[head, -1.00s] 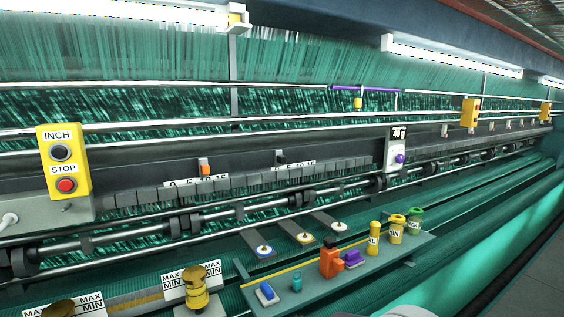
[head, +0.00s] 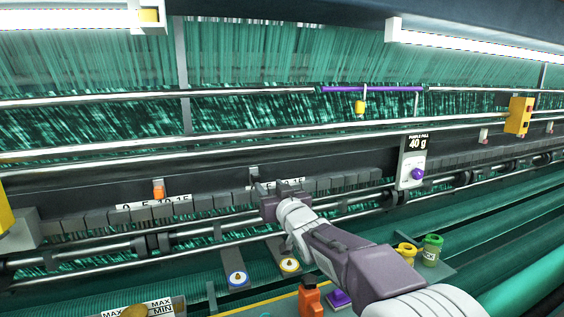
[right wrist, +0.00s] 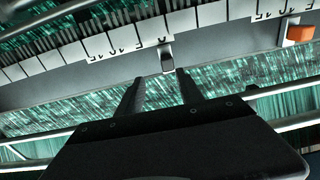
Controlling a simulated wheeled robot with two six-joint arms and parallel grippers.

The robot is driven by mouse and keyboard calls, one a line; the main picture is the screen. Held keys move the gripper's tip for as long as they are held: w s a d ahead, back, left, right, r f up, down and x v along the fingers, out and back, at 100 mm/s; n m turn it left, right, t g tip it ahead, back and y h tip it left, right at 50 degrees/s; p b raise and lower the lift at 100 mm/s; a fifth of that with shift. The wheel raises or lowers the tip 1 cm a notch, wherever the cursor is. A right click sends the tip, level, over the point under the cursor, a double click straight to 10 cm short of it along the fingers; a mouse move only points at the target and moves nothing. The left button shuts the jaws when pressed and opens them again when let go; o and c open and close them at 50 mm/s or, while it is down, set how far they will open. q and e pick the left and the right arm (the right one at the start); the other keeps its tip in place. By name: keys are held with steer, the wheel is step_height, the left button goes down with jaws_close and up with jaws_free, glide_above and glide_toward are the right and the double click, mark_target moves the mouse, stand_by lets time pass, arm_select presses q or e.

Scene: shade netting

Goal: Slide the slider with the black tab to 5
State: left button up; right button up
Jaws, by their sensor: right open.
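The slider with the black tab (head: 254,174) stands on the rail at the left end of the right-hand number scale (head: 290,183). In the right wrist view the scale is turned around, and the dark tab (right wrist: 167,61) sits near its 0 end, away from the 5. My right gripper (head: 262,187) is at this slider in the head view and partly covers the scale. In the right wrist view its two fingers (right wrist: 160,78) are open, with the tab between and just beyond their tips; I see no clear contact. My left gripper is not in view.
An orange-tabbed slider (head: 158,190) stands on a similar scale to the left; its tab (right wrist: 300,33) shows in the wrist view. A grey box with a purple knob (head: 417,173) is to the right. Metal bars (right wrist: 285,88) run close to my gripper. Below is a shelf with coloured objects.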

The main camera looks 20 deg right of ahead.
mark_target(256, 177)
steer(key=w+p, duration=0.1)
steer(key=w, duration=0.1)
steer(key=w+a+p, duration=0.1)
steer(key=w+p, duration=0.1)
steer(key=w, duration=0.1)
steer(key=w+p, duration=0.2)
steer(key=w, duration=0.1)
steer(key=shift+w+a+r, duration=0.15)
steer(key=shift+r, duration=0.25)
steer(key=shift+w+a, duration=0.1)
steer(key=shift+a, duration=0.5)
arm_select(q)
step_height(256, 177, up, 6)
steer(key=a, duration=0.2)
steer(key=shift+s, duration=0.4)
arm_select(e)
steer(key=shift+d, duration=0.15)
